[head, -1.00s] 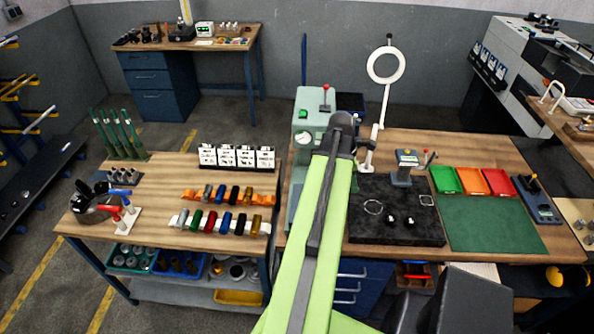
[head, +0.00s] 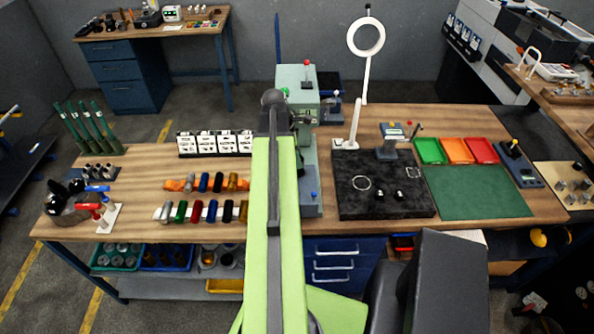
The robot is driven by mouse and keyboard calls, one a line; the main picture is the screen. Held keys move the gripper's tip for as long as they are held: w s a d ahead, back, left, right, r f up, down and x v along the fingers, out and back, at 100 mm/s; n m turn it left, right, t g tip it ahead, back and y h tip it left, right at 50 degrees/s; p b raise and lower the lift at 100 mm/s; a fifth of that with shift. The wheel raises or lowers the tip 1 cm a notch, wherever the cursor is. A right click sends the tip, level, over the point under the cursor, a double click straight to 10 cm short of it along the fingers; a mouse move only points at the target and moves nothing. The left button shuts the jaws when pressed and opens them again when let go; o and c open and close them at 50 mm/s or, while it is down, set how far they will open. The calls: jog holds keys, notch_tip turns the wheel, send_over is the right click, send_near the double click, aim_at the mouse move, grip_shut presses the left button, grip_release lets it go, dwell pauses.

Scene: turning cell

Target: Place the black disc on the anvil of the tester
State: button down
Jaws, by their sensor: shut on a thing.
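The tester (head: 297,76) is a pale green machine with a red knob on top, standing at the left end of the right bench. My arm crosses in front of its left side and hides much of its lower front, so I cannot make out the anvil. My gripper (head: 301,132) is a small dark shape just right of the arm's end, in front of the tester's body. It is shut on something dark. The black disc does not stand out against the dark gripper, and I cannot tell whether it touches the tester.
A ring lamp (head: 366,37) on a white post stands right of the tester. A black plate (head: 360,210) with small parts lies beside it, then a green mat (head: 480,195) and coloured trays. Rows of coloured cylinders (head: 210,211) lie on the left bench.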

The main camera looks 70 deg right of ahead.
notch_tip(320, 180, down, 4)
jog(key=b, duration=0.4)
jog(key=shift+f, duration=0.2)
jog(key=shift+r, duration=0.2)
jog(key=shift+f, duration=0.2)
jog(key=c, duration=0.9)
grip_release()
jog(key=shift+r, duration=0.1)
jog(key=shift+o, duration=0.2)
jog(key=p+v, duration=1.1)
jog(key=v, duration=0.1)
jog(key=shift+r+p, duration=0.2)
jog(key=shift+p, duration=0.2)
jog(key=shift+d, duration=0.1)
